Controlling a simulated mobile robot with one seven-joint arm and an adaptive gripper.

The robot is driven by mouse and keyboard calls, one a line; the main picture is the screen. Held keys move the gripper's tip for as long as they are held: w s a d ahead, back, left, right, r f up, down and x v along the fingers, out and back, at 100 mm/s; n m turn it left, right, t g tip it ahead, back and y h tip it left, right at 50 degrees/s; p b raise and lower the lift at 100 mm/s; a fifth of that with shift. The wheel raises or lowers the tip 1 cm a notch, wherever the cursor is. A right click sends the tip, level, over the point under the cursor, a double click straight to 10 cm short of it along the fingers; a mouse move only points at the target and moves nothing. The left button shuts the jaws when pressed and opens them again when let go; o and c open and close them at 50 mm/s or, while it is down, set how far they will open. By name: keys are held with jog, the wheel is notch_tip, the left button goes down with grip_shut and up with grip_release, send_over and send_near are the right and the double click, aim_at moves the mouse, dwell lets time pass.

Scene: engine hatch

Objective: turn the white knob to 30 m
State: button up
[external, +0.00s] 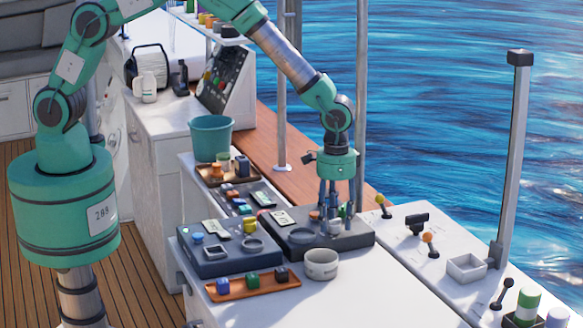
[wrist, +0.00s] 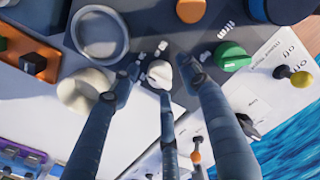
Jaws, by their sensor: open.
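The white knob (wrist: 160,73) sits on a dark control box, with small white markings around it that are too small to read. In the external view the knob is mostly hidden behind the fingers. The dark control box (external: 352,241) stands on the white counter. My gripper (wrist: 164,78) points down over the box, its three fingers spread and apart around the white knob. In the external view my gripper (external: 333,224) is low over the box's right part. I cannot tell whether any finger touches the knob.
An orange knob (wrist: 190,10) and a green knob (wrist: 231,56) are close by. A ring-shaped recess (wrist: 97,35) and a white cup (external: 321,265) lie near. A second box (external: 225,264) and orange tray (external: 235,294) are to the left. Levers (external: 431,247) stand right.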

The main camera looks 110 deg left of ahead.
notch_tip(320, 180, up, 11)
jog(key=shift+r, duration=0.2)
dwell(0.4)
dwell(0.3)
jog(key=shift+r, duration=0.15)
notch_tip(320, 180, up, 15)
jog(key=m+t+b, duration=0.2)
send_over(334, 220)
jog(key=s+d, duration=0.6)
jog(key=s, duration=0.3)
jog(key=s+d+r+m+t+b, duration=0.1)
jog(key=s+d+r, duration=0.2)
jog(key=s+r, duration=0.15)
jog(key=s+d+r+b, duration=0.1)
jog(key=s+d+r, duration=0.2)
jog(key=s, duration=0.3)
jog(key=s+d+m+t+b, duration=0.1)
jog(key=s+d+b, duration=0.1)
jog(key=s, duration=1)
jog(key=s+d+m+t+b, duration=0.1)
jog(key=s+d, duration=0.3)
jog(key=s, duration=0.9)
jog(key=shift+s+m+t+b, duration=0.15)
jog(key=shift+m+t+b, duration=0.15)
jog(key=shift+m+b, duration=0.25)
